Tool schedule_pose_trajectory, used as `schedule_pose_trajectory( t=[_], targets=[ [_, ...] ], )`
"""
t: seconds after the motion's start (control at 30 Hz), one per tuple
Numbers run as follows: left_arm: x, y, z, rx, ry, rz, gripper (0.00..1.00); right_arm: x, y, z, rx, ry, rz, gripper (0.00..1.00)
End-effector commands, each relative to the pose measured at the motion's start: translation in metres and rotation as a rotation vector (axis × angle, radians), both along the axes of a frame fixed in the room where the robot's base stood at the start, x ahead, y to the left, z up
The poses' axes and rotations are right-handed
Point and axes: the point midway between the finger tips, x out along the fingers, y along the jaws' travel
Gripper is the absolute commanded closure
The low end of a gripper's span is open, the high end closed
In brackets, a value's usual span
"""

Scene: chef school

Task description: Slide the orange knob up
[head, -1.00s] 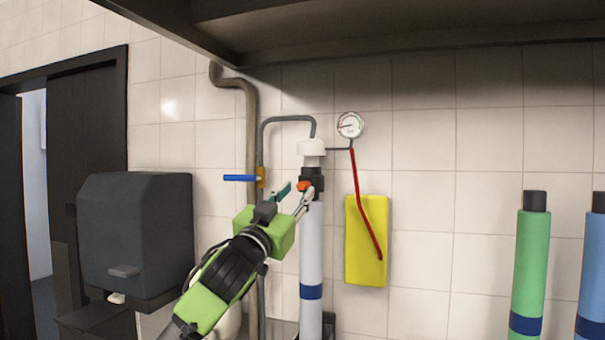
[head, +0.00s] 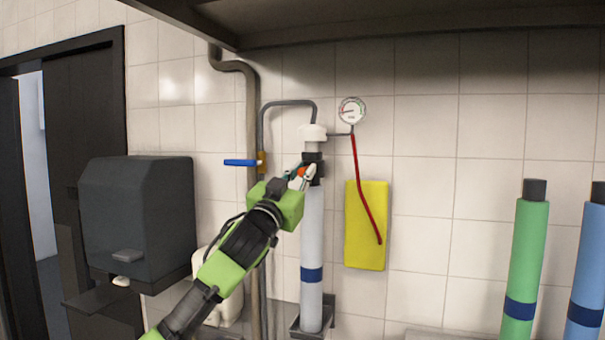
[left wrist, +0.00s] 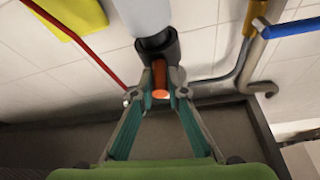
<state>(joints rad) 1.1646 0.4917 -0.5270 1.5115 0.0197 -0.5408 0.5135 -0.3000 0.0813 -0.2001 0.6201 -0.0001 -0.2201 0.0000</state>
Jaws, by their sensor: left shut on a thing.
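The orange knob (head: 302,171) sits on a black collar (head: 314,158) near the top of an upright white cylinder (head: 312,235) with a blue band. The knob also shows as an orange peg in the left wrist view (left wrist: 160,78). My left gripper (head: 303,175) reaches it from the lower left and is shut on it, one finger on each side. In the left wrist view the gripper's fingertips (left wrist: 156,94) flank the knob. The fingers partly hide the knob in the head view. My right gripper is not in view.
A pressure gauge (head: 352,111) with a red hose (head: 364,190), a yellow panel (head: 366,240) and a blue-handled valve (head: 241,163) are close by on the tiled wall. A dark shelf (head: 400,25) overhangs. Green (head: 527,265) and blue (head: 590,265) cylinders stand at right.

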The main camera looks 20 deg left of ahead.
Motion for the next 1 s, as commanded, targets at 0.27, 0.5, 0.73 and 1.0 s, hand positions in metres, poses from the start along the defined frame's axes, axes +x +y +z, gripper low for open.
schedule_pose_trajectory(
  t=[0.27,0.5,0.73,1.0],
  targets=[
    [-0.001,0.001,0.046,-0.001,-0.003,0.002,1.00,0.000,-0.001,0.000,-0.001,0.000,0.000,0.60],
    [-0.001,0.001,0.051,-0.001,-0.005,0.002,1.00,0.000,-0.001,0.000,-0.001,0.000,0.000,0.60],
    [-0.002,0.001,0.052,-0.001,-0.006,0.002,0.70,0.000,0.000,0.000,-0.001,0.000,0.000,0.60],
    [-0.001,0.001,0.049,0.000,-0.002,0.001,0.70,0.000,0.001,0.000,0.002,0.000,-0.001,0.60]
  ],
)
